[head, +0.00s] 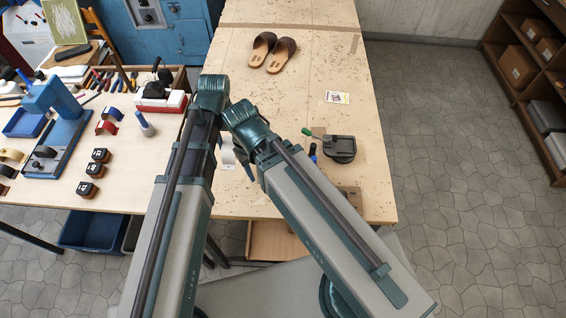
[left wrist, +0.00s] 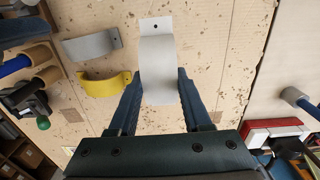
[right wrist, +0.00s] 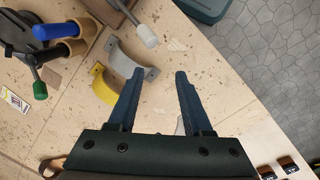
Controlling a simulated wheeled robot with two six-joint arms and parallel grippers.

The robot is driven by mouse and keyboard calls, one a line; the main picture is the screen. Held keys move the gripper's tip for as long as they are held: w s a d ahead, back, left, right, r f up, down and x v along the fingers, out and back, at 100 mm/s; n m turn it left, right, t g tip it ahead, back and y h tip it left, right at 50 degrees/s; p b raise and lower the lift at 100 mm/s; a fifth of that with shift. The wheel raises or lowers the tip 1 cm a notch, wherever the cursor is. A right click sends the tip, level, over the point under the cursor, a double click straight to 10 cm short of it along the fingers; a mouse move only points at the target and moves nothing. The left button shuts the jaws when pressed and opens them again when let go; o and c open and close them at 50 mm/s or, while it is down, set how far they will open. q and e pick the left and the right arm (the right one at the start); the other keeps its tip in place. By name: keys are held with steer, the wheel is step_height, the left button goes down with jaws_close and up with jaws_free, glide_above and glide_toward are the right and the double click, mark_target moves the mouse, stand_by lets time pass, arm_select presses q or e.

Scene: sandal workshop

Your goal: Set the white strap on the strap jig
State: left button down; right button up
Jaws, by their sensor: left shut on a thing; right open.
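The white strap (left wrist: 157,62) is a curved band with a holed end tab. It is between the fingers of my left gripper (left wrist: 160,85), which is shut on it; the tabletop shows beyond it. A black fixture (head: 340,147) with a green-knobbed lever stands on the table right of my arms. I cannot tell whether it is the strap jig.
A grey strap (left wrist: 92,44) and a yellow strap (left wrist: 98,87) lie side by side near the black fixture. Sandals (head: 272,52) lie at the back. A blue press (head: 60,120) and several small parts crowd the left bench. My arms are close together.

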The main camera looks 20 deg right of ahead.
arm_select(q)
steer(key=shift+s+a+f+b, duration=0.15)
steer(key=shift+s+f+b, duration=0.05)
steer(key=shift+b, duration=0.1)
step_height(320, 180, down, 10)
steer(key=b, duration=0.9)
steer(key=shift+r+b, duration=0.15)
steer(key=shift+b, duration=0.2)
arm_select(e)
step_height(320, 180, down, 10)
steer(key=shift+s+a+f, duration=0.1)
steer(key=shift+s, duration=0.05)
arm_select(q)
steer(key=shift+r, duration=0.15)
steer(key=c, duration=0.8)
jaws_free()
steer(key=shift+f, duration=0.2)
steer(key=o, duration=0.5)
steer(key=shift+c, duration=0.2)
steer(key=shift+r, duration=0.1)
